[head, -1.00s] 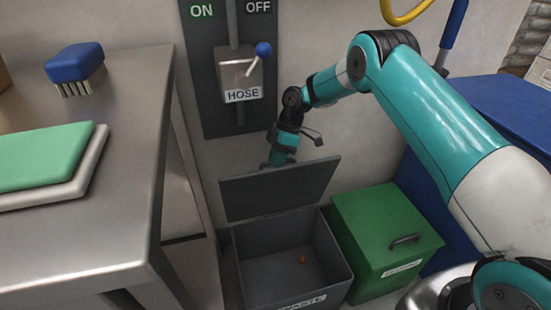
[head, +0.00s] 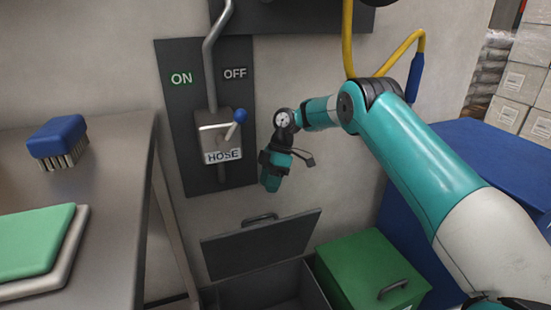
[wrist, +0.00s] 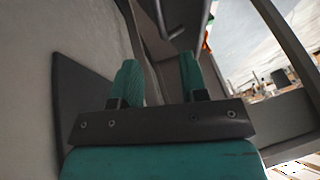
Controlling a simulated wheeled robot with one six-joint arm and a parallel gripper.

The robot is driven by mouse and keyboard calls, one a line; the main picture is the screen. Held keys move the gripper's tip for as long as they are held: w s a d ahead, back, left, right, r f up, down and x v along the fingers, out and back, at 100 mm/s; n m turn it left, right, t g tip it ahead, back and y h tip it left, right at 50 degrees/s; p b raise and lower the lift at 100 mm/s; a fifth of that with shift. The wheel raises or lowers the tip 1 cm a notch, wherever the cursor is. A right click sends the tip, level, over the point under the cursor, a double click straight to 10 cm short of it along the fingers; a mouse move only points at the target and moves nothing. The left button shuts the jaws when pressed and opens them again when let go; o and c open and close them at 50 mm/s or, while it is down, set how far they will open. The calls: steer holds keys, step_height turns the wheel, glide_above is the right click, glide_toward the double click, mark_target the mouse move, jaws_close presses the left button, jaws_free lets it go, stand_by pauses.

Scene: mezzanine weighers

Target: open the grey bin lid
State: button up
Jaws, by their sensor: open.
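The grey bin (head: 312,288) stands low against the wall, its front cut off by the bottom of the head view. Its lid (head: 262,246) is raised and leans back, showing the open mouth. The lid's dark handle (head: 260,218) shows at its upper edge. My gripper (head: 269,186) hangs above the lid in the head view, apart from the handle and holding nothing. In the wrist view my gripper (wrist: 160,75) has its two teal fingers spread with nothing between them.
A green bin (head: 365,268) with a closed lid stands right of the grey one. A hose switch box (head: 212,135) with a blue-knobbed lever is on the wall left of my gripper. A steel table (head: 105,225) fills the left. A blue container (head: 495,150) is at the right.

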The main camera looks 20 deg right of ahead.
steer(key=p+v, duration=0.5)
steer(key=v, duration=0.1)
steer(key=shift+p, duration=0.35)
steer(key=shift+d, duration=0.15)
